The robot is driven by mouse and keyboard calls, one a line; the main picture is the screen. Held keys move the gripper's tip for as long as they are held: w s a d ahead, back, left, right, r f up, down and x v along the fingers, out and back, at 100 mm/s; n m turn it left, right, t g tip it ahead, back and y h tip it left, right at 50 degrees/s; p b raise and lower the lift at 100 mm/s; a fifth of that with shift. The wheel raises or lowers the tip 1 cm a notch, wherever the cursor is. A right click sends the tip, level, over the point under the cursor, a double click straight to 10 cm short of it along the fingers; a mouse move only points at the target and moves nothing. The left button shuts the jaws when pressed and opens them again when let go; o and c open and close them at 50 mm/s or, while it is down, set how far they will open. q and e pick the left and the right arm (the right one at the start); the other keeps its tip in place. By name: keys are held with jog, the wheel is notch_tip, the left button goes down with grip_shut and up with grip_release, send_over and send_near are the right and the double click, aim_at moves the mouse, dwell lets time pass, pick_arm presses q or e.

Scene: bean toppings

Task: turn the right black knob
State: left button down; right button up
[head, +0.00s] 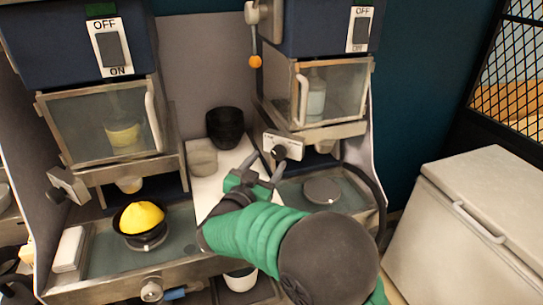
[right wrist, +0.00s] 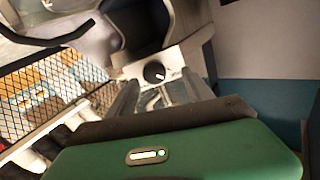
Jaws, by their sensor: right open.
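The right black knob (head: 280,153) sits on a pale control block on the front of the right machine. It also shows in the right wrist view (right wrist: 154,72), ahead of the fingers. My right gripper (head: 266,163) is open beside the knob in the head view. In the right wrist view its two fingers (right wrist: 160,92) point toward the knob, with the knob lying between their lines. I cannot tell whether a finger touches it. My left gripper is not in view.
A black bowl (head: 139,219) with a yellow heap stands under the left machine. A grey disc (head: 322,191) lies on the right machine's base. Stacked black bowls (head: 225,127) and a grey cup (head: 203,163) stand between the machines. A white chest (head: 471,225) is at the right.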

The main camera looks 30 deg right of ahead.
aim_at(277, 156)
jog(key=shift+x, duration=1.25)
jog(key=shift+w+d+f, duration=0.1)
jog(key=shift+d, duration=0.5)
jog(key=shift+w+d+f, duration=0.1)
jog(key=shift+d, duration=0.5)
jog(key=shift+s+d+f, duration=0.1)
jog(key=shift+d, duration=0.25)
jog(key=shift+c, duration=0.3)
jog(key=shift+a+r, duration=0.25)
jog(key=shift+a, duration=0.55)
jog(key=c, duration=1.2)
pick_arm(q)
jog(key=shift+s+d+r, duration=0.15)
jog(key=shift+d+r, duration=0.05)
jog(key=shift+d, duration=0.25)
pick_arm(e)
jog(key=shift+d, duration=0.15)
grip_shut()
